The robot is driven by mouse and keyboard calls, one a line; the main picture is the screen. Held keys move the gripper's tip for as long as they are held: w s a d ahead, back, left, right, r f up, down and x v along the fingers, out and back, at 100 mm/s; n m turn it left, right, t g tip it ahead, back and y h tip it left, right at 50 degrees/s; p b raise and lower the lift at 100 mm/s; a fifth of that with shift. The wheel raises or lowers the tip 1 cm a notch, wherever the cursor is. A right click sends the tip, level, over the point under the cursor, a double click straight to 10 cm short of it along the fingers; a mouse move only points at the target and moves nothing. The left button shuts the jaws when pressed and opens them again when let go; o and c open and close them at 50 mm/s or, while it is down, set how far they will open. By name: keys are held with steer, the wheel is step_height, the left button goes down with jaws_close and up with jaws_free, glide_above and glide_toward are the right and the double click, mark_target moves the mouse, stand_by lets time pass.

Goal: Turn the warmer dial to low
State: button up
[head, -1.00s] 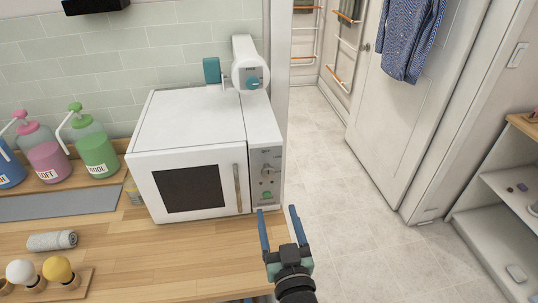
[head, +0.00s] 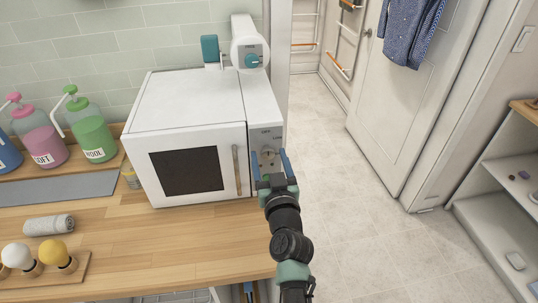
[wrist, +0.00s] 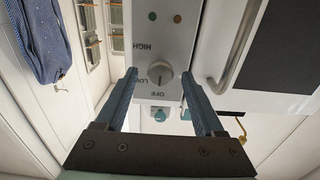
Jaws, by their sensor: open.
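The white towel warmer (head: 190,103) stands on the wooden counter, with its control panel on its right front. The round metal dial (wrist: 160,72) shows in the wrist view on that panel, with HIGH, LOW and OFF lettering around it, upside down in this view. A mark on the dial appears to face OFF. My gripper (head: 269,158) is open in front of the panel. Its two blue fingers stand on either side of the dial in the picture, apart from it as far as I can see. In the head view the fingers and gripper body partly hide the lower panel.
The warmer door has a vertical handle (head: 236,170) just left of the panel. Pump bottles, including a green bottle (head: 91,132), and a rolled grey towel (head: 49,224) are at left. The counter before the warmer is clear. Open floor lies at right.

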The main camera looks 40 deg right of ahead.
steer(key=shift+w+d, duration=0.2)
steer(key=shift+w, duration=0.1)
jaws_close()
steer(key=shift+m, duration=0.3)
steer(key=m, duration=0.5)
steer(key=shift+m+b, duration=0.3)
steer(key=shift+b, duration=0.05)
steer(key=m, duration=0.5)
steer(key=shift+s+d+f, duration=0.1)
steer(key=shift+m, duration=0.4)
